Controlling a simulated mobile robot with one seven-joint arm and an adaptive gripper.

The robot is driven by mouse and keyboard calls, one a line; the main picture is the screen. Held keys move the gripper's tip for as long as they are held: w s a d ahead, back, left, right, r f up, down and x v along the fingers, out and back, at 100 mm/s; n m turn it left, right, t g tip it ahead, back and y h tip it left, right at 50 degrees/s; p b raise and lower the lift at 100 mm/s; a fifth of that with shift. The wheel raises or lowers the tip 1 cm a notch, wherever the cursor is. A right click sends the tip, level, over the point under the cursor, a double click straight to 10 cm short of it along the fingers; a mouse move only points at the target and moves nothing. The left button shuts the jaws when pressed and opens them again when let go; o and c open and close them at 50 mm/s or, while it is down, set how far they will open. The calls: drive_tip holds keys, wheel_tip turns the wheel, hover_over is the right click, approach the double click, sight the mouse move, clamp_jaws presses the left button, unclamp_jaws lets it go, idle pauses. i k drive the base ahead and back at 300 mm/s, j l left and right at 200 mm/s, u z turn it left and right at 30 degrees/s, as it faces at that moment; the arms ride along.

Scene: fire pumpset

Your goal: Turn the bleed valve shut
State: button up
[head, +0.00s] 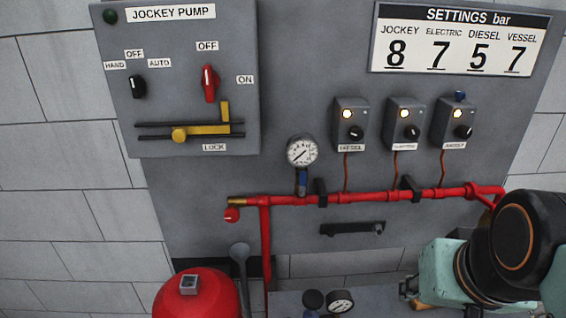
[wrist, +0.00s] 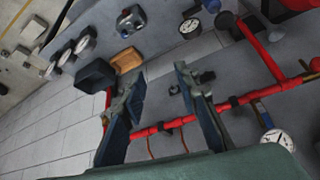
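The bleed valve's red knob (head: 231,215) hangs below a brass fitting (head: 237,201) at the left end of the red pipe (head: 350,198) in the head view. In the wrist view a red knob (wrist: 315,64) at the right edge appears to be the same valve, partly cut off. My gripper (wrist: 158,74) is open, with a wide empty gap between its two fingers. In the head view its dark fingers (head: 409,288) show at the lower right, beside my teal wrist, well to the right of the valve and apart from it.
A pressure gauge (head: 301,151) stands above the pipe on a blue-handled valve (head: 303,180). A black bar handle (head: 352,229) sits below the pipe. A red vessel (head: 197,294) stands below the bleed valve. More gauges (head: 340,301) are at the bottom. Three switch boxes (head: 397,122) are above.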

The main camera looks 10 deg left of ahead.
sight(232, 215)
drive_tip(key=u, duration=1.2)
